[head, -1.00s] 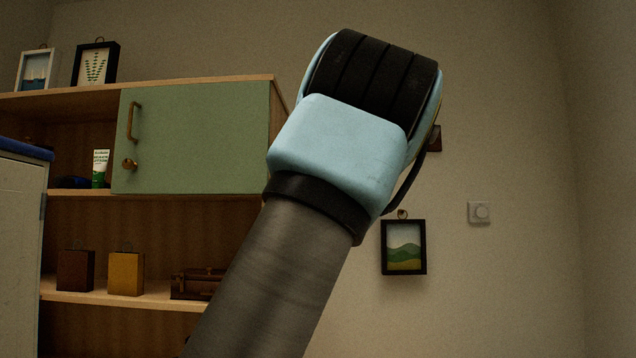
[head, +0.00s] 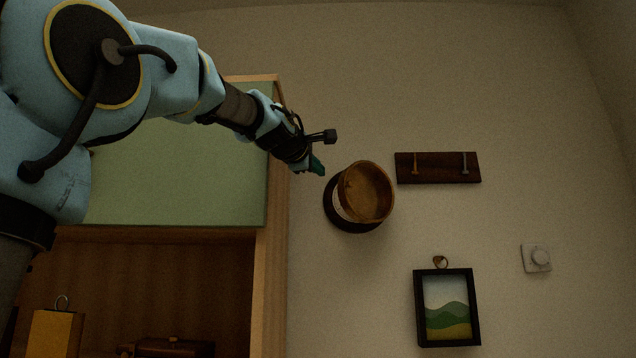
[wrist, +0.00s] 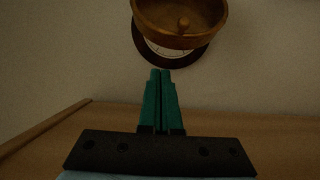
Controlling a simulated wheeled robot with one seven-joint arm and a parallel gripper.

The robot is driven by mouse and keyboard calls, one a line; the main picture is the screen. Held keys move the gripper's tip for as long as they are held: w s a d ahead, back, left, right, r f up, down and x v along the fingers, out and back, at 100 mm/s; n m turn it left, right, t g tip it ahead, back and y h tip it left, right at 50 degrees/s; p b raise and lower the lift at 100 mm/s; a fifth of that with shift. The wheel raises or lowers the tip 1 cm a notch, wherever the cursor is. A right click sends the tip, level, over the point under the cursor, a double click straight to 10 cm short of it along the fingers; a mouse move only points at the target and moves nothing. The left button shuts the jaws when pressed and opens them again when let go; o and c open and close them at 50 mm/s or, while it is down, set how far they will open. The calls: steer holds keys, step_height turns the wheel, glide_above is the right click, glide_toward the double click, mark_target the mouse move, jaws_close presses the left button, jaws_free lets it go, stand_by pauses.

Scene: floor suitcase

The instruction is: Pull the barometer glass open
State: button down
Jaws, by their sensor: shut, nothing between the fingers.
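The barometer (head: 335,222) hangs on the wall, a dark round base with a brass-brown round cover (head: 372,190) in front. A strip of the pale dial shows between base and cover, so the cover seems to stand out from the dial at an angle. In the wrist view the cover (wrist: 180,40) is at the top, with a small knob on it, and the dark base (wrist: 172,62) behind. My gripper (head: 318,166) is shut and empty, just left of the barometer. Its green fingertips (wrist: 161,74) point at it with a visible gap below the cover in the wrist view.
A dark hook rail (head: 438,167), a framed landscape (head: 447,307) and a wall dial switch (head: 536,258) are to the right.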

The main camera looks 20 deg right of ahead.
steer(key=p+x, duration=0.4)
steer(key=x, duration=0.6)
steer(key=shift+s+d+f+p, duration=0.15)
steer(key=shift+s+p, duration=0.75)
steer(key=shift+s, duration=1.25)
